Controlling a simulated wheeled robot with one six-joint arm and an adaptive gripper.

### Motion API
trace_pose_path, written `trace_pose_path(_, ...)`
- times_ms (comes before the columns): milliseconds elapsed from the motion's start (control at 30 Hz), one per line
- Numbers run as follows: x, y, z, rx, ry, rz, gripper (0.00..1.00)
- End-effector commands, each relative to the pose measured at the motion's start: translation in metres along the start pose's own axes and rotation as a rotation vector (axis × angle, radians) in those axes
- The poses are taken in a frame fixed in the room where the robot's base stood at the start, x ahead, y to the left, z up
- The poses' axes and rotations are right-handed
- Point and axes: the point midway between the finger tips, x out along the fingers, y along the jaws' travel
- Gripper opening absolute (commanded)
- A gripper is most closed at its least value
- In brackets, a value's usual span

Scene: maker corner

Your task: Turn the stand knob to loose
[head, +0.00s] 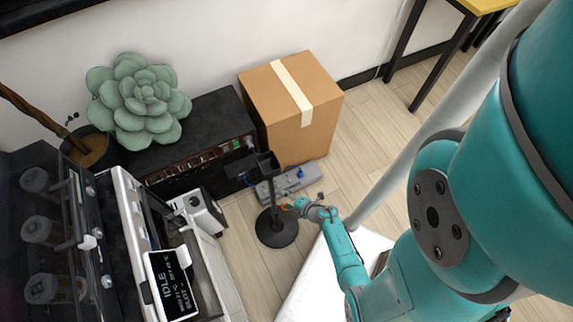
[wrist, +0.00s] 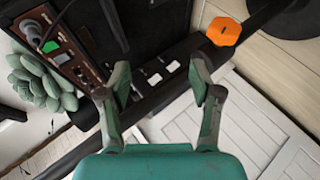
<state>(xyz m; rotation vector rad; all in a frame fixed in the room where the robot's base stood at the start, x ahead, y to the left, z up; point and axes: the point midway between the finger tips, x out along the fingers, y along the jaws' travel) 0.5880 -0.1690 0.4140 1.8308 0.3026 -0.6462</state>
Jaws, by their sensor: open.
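The stand is a black pole on a round black base (head: 277,228), upright on the floor in the head view, with a dark holder at its top. In the wrist view its black pole (wrist: 165,80) runs diagonally across the picture. The knob (wrist: 224,32) is orange and faceted, on the pole at the upper right of the wrist view. My gripper (wrist: 158,84) is open and empty, its fingers spread over the pole. The knob lies beyond the right fingertip, apart from it. In the head view my gripper (head: 303,207) is close beside the pole, and the knob is barely visible there.
A cardboard box (head: 290,105) and a black cabinet (head: 190,140) stand behind the stand. A grey power strip (head: 290,184) lies behind the pole. A printer-like machine (head: 165,270) showing "IDLE" is at left. Wooden floor is open to the right.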

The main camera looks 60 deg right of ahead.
Motion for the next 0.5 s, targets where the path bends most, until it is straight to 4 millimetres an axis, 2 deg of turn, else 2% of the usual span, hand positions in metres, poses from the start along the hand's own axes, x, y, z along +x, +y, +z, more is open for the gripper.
trace_pose_path(267,0.001,0.001,-0.001,0.002,0.006,-0.003,0.64)
trace_pose_path(500,0.01,0.013,-0.01,0.043,0.121,-0.106,0.64)
